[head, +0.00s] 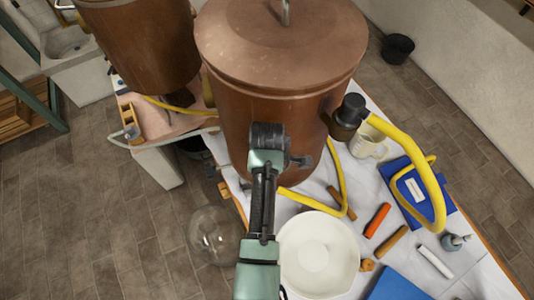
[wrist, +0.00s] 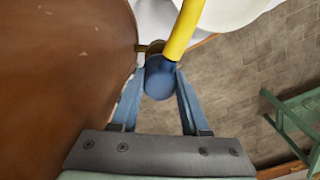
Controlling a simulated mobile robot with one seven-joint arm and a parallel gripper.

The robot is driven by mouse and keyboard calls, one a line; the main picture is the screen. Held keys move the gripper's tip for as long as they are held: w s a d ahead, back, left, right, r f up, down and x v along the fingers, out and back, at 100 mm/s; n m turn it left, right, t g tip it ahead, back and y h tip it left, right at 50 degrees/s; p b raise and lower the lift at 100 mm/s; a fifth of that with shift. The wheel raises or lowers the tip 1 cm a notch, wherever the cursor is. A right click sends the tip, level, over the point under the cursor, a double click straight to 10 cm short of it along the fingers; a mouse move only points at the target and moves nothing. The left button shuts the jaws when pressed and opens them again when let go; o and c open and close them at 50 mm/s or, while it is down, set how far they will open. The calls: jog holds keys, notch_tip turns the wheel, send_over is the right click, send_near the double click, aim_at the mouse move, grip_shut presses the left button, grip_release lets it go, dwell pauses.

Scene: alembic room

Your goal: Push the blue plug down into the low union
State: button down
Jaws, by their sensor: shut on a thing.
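In the wrist view my gripper (wrist: 159,74) has its two fingers shut on the blue plug (wrist: 158,83), one finger on each side. A yellow hose (wrist: 184,30) runs from the plug towards the top. A brass fitting, apparently the low union (wrist: 153,47), shows just past the plug, beside the copper vessel's wall (wrist: 65,75). The plug partly covers it, and I cannot tell how deep the plug sits. In the head view my arm stands in front of the copper vessel (head: 285,85) and hides the plug and low union. The hose (head: 345,185) emerges right of my arm.
A white bowl (head: 317,255) stands close right of my arm. A second yellow hose (head: 420,170) hangs from a dark fitting (head: 350,112) on the vessel's right. The table also holds a blue book (head: 416,192), a jug (head: 368,145) and loose rods. A glass flask (head: 213,233) is at left.

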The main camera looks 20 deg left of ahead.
jog(key=shift+f+b, duration=1.15)
jog(key=shift+f, duration=1.25)
dwell(4.0)
jog(key=shift+c, duration=1.6)
grip_release()
jog(key=shift+r, duration=0.15)
